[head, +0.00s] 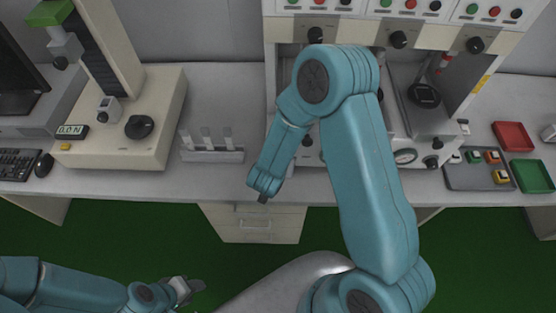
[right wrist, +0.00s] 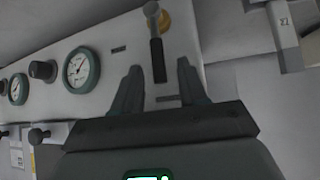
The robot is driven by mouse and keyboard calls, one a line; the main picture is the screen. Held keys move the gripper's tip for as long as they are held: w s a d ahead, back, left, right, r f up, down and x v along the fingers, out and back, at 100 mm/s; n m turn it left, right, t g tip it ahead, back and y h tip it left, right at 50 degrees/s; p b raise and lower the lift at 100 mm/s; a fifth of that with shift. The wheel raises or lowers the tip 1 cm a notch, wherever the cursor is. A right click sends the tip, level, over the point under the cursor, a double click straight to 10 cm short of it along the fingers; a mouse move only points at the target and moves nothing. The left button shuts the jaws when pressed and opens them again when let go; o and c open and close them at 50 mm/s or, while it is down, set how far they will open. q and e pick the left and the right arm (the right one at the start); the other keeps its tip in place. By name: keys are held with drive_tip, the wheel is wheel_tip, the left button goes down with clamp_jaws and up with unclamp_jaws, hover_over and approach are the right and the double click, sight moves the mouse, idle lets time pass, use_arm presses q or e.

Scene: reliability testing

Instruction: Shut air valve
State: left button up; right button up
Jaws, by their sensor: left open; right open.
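The air valve shows in the right wrist view as a lever with a black handle (right wrist: 158,62), a grey metal end and a brass-coloured base (right wrist: 164,20), on a pale panel. My right gripper (right wrist: 160,84) is open. Its two dark fingers stand on either side of the lower end of the handle in the picture. I cannot tell whether either finger touches it. In the head view the valve is not visible and my right arm covers part of the middle bench. My left gripper (head: 190,289) is open and empty, low at the left, over the green floor.
Two round gauges, one large gauge (right wrist: 81,67) nearer, and a dark knob (right wrist: 43,70) sit left of the lever. On the bench are a tube rack (head: 212,154), a test stand (head: 150,95), a red tray (head: 513,135) and a green tray (head: 532,176). A drawer unit (head: 258,222) stands below.

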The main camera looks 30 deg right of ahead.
drive_tip(key=v, duration=1.6)
drive_tip(key=shift+p, duration=0.3)
drive_tip(key=shift+f, duration=0.1)
